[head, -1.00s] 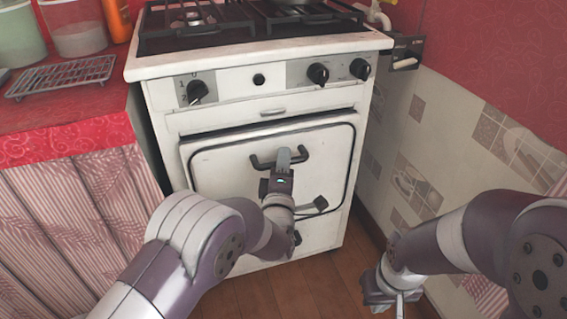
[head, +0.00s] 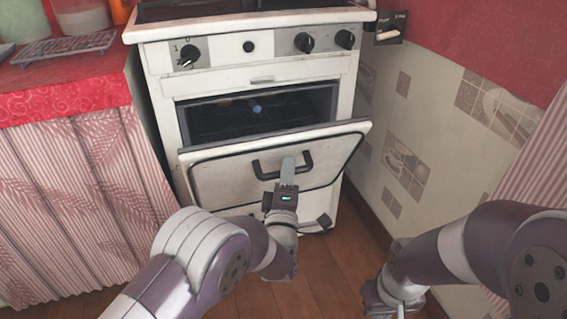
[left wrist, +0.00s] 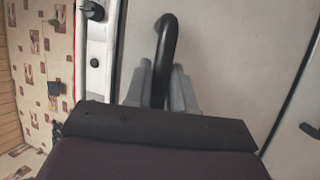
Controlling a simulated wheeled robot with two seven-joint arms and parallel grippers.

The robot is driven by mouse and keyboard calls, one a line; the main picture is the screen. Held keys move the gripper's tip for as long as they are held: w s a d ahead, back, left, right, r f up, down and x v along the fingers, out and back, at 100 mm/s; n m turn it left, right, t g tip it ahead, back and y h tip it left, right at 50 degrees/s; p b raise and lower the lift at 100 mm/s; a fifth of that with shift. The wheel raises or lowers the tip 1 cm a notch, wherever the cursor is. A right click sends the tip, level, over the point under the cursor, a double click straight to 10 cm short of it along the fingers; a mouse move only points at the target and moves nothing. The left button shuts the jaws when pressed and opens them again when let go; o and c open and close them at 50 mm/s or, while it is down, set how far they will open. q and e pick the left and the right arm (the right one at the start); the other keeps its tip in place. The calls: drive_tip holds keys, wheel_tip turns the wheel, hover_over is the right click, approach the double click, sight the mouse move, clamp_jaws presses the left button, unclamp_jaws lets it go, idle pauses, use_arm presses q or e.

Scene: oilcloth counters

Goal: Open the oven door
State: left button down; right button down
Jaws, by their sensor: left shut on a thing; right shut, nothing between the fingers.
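The white oven door (head: 220,163) is tilted outward at the top, partly open, and the dark oven cavity (head: 235,122) shows above its upper edge. A black handle (head: 307,162) is fixed across the door. My left gripper (head: 288,165) is shut on this handle. In the left wrist view the two grey fingers of my left gripper (left wrist: 160,85) stand on either side of the black handle (left wrist: 166,45). My right gripper (head: 398,307) is at the lower right, away from the oven; its fingertips are partly cut off by the frame's bottom edge.
The stove's control panel with black knobs (head: 305,42) is above the opening. A red-covered counter (head: 65,90) with a wire rack (head: 65,48) stands at the left. A tiled wall (head: 430,120) is close at the right. Wooden floor (head: 330,260) lies clear below the door.

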use_arm(q)
drive_tip(key=s+d+f+b, duration=0.2)
drive_tip(key=s+f+b, duration=0.1)
drive_tip(key=s+f, duration=0.3)
drive_tip(key=shift+s+f, duration=0.25)
drive_tip(key=shift+f, duration=0.7)
drive_tip(key=c, duration=1.1)
unclamp_jaws()
drive_tip(key=shift+w, duration=0.1)
drive_tip(key=shift+o, duration=0.2)
